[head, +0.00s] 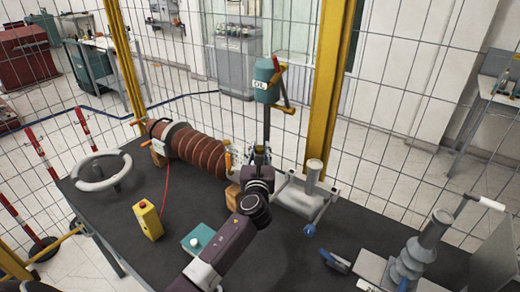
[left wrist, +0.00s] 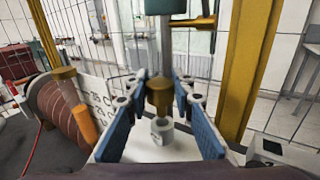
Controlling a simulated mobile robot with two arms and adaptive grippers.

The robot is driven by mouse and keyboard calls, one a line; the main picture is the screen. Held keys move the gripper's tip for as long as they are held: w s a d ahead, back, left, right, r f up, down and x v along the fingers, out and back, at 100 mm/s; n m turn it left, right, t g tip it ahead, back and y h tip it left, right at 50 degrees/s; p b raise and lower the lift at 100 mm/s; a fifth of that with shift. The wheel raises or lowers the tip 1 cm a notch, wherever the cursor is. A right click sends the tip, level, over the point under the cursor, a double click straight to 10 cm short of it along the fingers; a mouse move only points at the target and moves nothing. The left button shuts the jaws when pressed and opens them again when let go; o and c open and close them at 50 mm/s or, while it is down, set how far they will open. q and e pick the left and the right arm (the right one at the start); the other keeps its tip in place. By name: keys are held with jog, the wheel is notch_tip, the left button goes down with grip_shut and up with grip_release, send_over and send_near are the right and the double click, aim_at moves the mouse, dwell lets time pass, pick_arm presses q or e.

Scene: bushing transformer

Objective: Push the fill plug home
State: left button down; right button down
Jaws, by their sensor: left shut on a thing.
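My left gripper (head: 261,158) is at the near side of the upright post below the teal oil canister (head: 266,82). In the left wrist view its two blue-padded fingers (left wrist: 160,92) close in on both sides of a brass-coloured fitting (left wrist: 159,98), which I take to be the fill plug. The fingers are shut on it. A short white cylinder (left wrist: 162,131) stands just below it between the fingers. Whether the fitting is fully seated is hidden. My right gripper is out of view.
A yellow box (head: 149,219) and a teal button box (head: 197,240) stand on the dark table. A grey insulator (head: 414,262) stands at right. Wire fencing and yellow posts (head: 331,90) rise behind.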

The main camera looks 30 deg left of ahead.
pick_arm(q)
jog(key=shift+f+b, duration=0.75)
jog(key=shift+f, duration=0.35)
jog(key=shift+r, duration=0.15)
jog(key=shift+r+p, duration=0.6)
jog(key=shift+p, duration=0.3)
jog(key=shift+p, duration=0.45)
dwell(0.9)
jog(key=shift+f+b, duration=0.6)
jog(key=shift+f, duration=0.2)
jog(key=c, duration=1.9)
grip_release()
jog(key=o, duration=0.3)
